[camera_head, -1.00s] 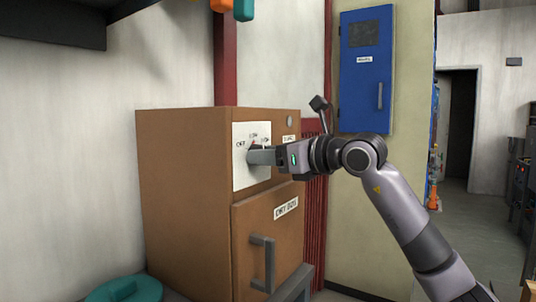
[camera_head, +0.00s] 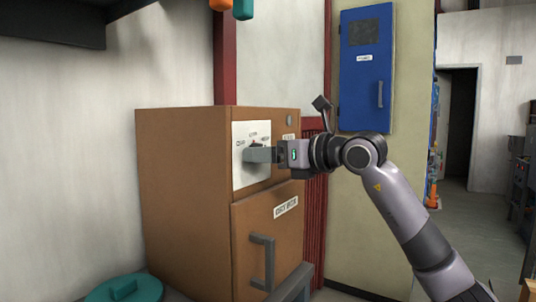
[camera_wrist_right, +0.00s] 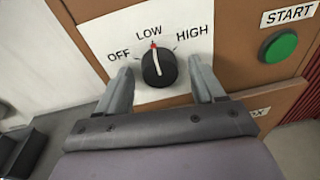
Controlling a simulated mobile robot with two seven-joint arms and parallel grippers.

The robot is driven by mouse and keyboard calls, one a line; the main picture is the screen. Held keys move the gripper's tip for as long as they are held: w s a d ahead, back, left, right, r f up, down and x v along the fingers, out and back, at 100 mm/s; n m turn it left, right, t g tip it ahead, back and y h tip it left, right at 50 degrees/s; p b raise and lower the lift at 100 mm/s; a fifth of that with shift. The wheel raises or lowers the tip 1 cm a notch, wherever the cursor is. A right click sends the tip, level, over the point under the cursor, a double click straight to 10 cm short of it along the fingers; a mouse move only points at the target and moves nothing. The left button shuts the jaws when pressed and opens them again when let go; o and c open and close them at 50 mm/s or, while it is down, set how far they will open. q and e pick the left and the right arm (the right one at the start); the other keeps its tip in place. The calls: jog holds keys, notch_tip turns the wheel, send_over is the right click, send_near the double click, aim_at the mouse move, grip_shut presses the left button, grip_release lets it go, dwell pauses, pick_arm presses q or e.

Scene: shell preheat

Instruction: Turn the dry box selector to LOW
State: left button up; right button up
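The dry box (camera_head: 185,190) is a brown cabinet left of centre in the head view. Its white selector plate (camera_wrist_right: 100,32) is marked OFF, LOW and HIGH. The black selector knob (camera_wrist_right: 158,67) has a white line with a red tip, which points up at LOW. My right gripper (camera_wrist_right: 161,66) is open, with one finger on each side of the knob. In the wrist view gaps show between both fingers and the knob. In the head view the right gripper (camera_head: 250,155) is at the plate and largely hides the knob. My left gripper is not in view.
A green button (camera_wrist_right: 281,47) under a START label is right of the plate. A grey door handle (camera_head: 263,262) sticks out below. A blue wall cabinet (camera_head: 366,70) hangs behind my right arm. A teal lid (camera_head: 125,289) is at the lower left.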

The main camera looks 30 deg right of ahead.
jog(key=b+v, duration=0.2)
jog(key=v, duration=0.5)
dwell(0.3)
dwell(0.4)
